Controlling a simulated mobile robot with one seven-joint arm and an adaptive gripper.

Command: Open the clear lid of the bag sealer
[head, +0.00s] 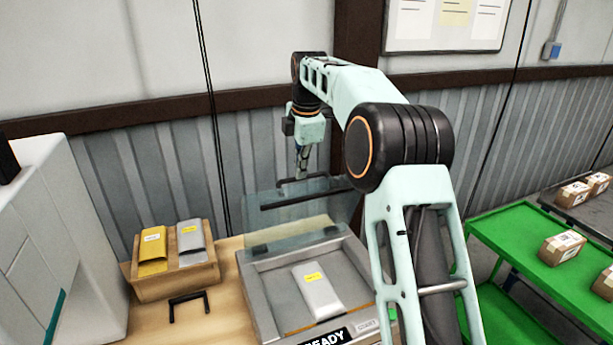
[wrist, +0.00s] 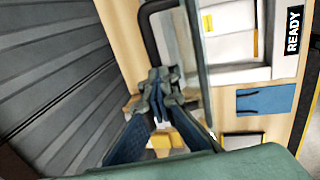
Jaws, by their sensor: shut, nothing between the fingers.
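The bag sealer (head: 270,296) stands on the wooden table, with a "READY" sign on its front. Its clear lid (head: 290,228) is raised and stands steeply at the back of the sealer, with a dark handle bar (head: 312,182) near its top. In the wrist view the lid (wrist: 193,45) shows almost edge-on, with the dark handle (wrist: 147,38) beside it. My gripper (head: 302,174) is at the lid's top edge by the handle; its fingers (wrist: 163,88) are shut and empty. Whether they touch the lid I cannot tell. A grey pouch with a yellow label (head: 318,290) lies in the sealer.
A wooden box (head: 178,280) with yellow and grey pouches stands left of the sealer, with a dark handle-like bracket (head: 188,300) in front. A white cabinet (head: 60,240) is at far left. A green cart (head: 530,240) with cartons is at right. A corrugated wall is behind.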

